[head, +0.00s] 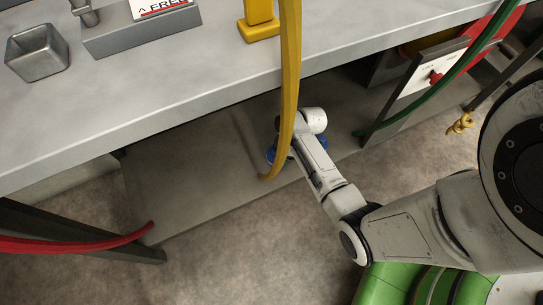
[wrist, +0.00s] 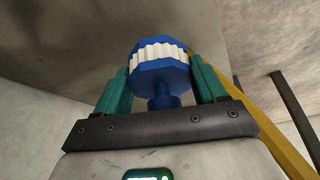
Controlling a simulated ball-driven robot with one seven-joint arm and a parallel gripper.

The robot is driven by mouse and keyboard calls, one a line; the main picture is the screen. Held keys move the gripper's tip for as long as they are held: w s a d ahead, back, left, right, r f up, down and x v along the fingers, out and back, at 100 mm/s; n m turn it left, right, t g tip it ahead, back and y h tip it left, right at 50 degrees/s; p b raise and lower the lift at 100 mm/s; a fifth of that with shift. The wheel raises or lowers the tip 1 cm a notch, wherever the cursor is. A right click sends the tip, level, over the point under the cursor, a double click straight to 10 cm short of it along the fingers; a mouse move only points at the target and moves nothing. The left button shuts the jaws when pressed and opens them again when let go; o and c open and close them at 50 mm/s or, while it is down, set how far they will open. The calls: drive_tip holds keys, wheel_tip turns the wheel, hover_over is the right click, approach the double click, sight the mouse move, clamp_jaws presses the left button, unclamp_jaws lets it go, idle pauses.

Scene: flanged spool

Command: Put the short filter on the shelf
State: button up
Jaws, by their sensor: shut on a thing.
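The short filter (wrist: 158,53) has blue octagonal end caps, a white pleated middle and a blue stem. In the wrist view it sits between the two green fingers of my gripper (wrist: 159,68), which is shut on it. In the head view only bits of blue of the filter (head: 321,139) show beside my wrist; the fingers are hidden. The grey shelf (head: 195,175) lies low beneath the bench edge. My gripper is over or near the shelf's right part; I cannot tell whether the filter touches it.
A yellow strap or hose (head: 291,70) hangs from the bench (head: 190,85) across the view of my wrist. A red hose (head: 75,246) is at lower left. The shelf's left part is clear.

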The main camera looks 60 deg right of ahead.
sight(273, 156)
drive_tip(key=w+f, duration=0.1)
drive_tip(key=w+f+b, duration=0.1)
drive_tip(key=shift+a+f, duration=0.3)
drive_tip(key=shift+f, duration=0.05)
drive_tip(key=x, duration=0.1)
drive_tip(key=b+x, duration=0.2)
drive_tip(key=shift+s+d+f, duration=0.2)
drive_tip(key=shift+f, duration=0.2)
drive_tip(key=shift+c, duration=0.7)
drive_tip(key=o, duration=1.5)
drive_tip(key=shift+o, duration=0.2)
